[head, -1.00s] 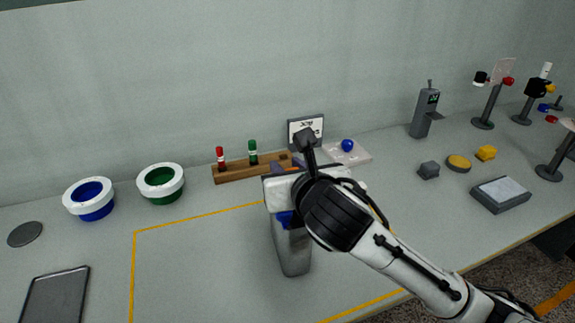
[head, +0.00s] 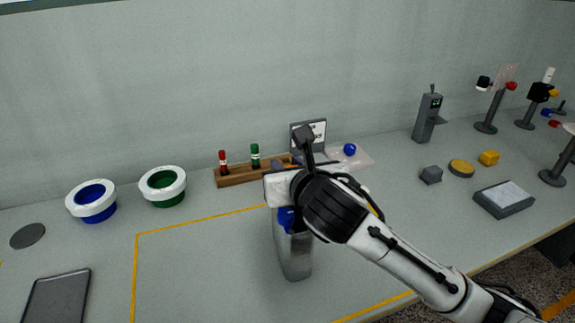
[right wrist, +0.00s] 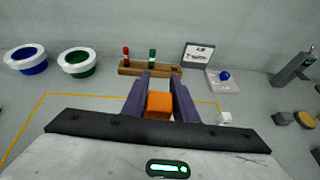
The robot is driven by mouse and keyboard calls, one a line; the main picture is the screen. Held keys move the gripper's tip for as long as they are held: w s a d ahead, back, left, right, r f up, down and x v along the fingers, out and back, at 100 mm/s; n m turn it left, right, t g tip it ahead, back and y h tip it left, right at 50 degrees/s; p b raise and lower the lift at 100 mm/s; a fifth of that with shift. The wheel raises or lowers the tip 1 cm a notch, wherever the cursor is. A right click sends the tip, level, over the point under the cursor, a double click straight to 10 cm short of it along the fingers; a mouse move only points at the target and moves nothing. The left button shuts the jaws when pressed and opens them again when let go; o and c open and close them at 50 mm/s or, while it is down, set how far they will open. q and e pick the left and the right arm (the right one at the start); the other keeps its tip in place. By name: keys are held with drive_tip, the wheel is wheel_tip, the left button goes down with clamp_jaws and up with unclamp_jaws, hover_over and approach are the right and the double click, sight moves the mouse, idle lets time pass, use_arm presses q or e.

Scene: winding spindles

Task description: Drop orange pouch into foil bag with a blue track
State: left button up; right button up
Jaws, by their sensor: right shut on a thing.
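My right gripper (right wrist: 160,97) is shut on the orange pouch (right wrist: 159,104), which shows between its two dark fingers in the right wrist view. In the head view the gripper's white body and black wrist hide most of the pouch. A silver-grey foil bag (head: 293,258) stands upright on the table below the gripper in the head view. A blue part (head: 286,219) shows at its upper end. The gripper covers the bag's top, so I cannot tell its opening or whether the two touch. My left gripper is not in view.
White rings with blue (head: 91,208) and green (head: 162,190) insides stand at left. A wooden rack (head: 238,178) with red and green bottles stands behind the gripper. A grey tray (head: 57,298) lies front left. Bare table lies inside the yellow outline left of the bag.

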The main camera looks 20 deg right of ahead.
drive_tip(key=shift+f+b, duration=0.75)
drive_tip(key=shift+f, duration=1.45)
drive_tip(key=o, duration=1.1)
drive_tip(key=shift+r+p, duration=0.75)
drive_tip(key=shift+r, duration=1.75)
